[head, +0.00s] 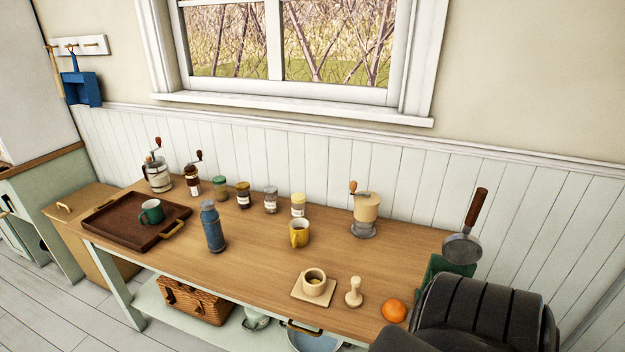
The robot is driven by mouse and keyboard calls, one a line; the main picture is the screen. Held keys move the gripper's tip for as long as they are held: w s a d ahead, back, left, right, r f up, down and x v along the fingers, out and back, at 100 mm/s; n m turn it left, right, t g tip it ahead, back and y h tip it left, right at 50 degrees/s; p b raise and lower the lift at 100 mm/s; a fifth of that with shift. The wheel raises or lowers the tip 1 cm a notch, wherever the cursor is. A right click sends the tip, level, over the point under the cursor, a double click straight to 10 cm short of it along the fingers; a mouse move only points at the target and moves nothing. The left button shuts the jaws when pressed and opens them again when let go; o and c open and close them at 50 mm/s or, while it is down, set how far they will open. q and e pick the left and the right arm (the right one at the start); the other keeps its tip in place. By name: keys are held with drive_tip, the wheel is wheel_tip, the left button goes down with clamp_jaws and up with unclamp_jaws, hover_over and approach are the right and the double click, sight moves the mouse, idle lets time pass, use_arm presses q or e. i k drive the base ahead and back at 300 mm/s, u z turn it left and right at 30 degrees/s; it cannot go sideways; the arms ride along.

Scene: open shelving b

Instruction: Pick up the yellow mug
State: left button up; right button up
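The yellow mug (299,236) stands upright on the wooden tabletop (262,262), near the middle of the table in the head view. Its handle shows at its lower left, toward the front. Neither of my grippers is in view. A dark, bulky shape, probably part of my own arm, fills the lower right corner and hides the table's right front end.
Behind the mug stand several jars, the nearest with a yellow lid (298,204). A blue bottle (212,226) stands to its left, a grinder (365,212) to its right. In front are a cup on a board (298,293), a tamper (354,293) and an orange (394,310). A tray (104,222) lies left.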

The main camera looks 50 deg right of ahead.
sight(299, 228)
drive_tip(key=z, duration=2.1)
drive_tip(key=i, duration=0.45)
